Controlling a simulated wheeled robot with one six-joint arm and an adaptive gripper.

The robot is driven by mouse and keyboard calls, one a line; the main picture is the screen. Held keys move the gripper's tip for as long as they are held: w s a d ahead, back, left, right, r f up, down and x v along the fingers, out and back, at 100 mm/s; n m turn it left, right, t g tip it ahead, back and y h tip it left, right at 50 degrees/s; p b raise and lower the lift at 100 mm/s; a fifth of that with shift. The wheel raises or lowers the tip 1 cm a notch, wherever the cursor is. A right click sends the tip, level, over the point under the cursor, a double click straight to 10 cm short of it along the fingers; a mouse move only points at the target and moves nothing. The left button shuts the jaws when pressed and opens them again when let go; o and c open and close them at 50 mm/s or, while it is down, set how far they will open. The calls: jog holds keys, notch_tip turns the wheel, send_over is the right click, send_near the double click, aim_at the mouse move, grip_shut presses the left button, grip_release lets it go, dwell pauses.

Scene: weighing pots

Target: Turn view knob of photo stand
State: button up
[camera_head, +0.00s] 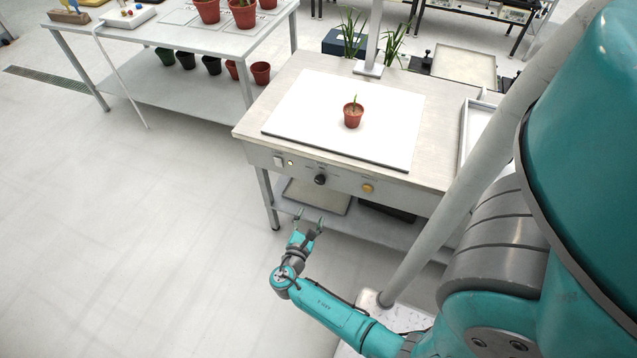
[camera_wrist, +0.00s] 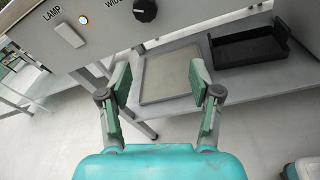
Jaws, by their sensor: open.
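The photo stand (camera_head: 262,157) is a pale table with a control panel on its front face. The black view knob (camera_head: 320,180) sits on that panel, between a lamp switch at left and an orange-yellow button at right. In the wrist view the knob (camera_wrist: 145,10) is at the top edge, partly cut off, with partly readable lettering beside it. My gripper (camera_head: 309,218) is open and empty, below and in front of the panel, apart from the knob. In the wrist view my gripper (camera_wrist: 159,82) has its two fingers spread, with the knob above and beyond the fingertips.
A potted plant (camera_head: 352,114) stands on the white board (camera_head: 290,125) atop the stand. The lamp switch (camera_wrist: 69,35) is left of the knob. A lower shelf (camera_head: 365,228) holds a flat tray (camera_wrist: 166,76) and a black tray (camera_wrist: 247,50). Open floor lies left.

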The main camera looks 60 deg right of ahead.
aim_at(319, 182)
jog(key=shift+g+h, duration=0.6)
jog(key=shift+h, duration=0.2)
jog(key=w+d+r, duration=0.1)
jog(key=d, duration=0.7)
jog(key=w+d+r, duration=0.1)
jog(key=d, duration=0.3)
jog(key=shift+w+d+r, duration=0.2)
jog(key=shift+w+r, duration=0.15)
jog(key=c, duration=1.1)
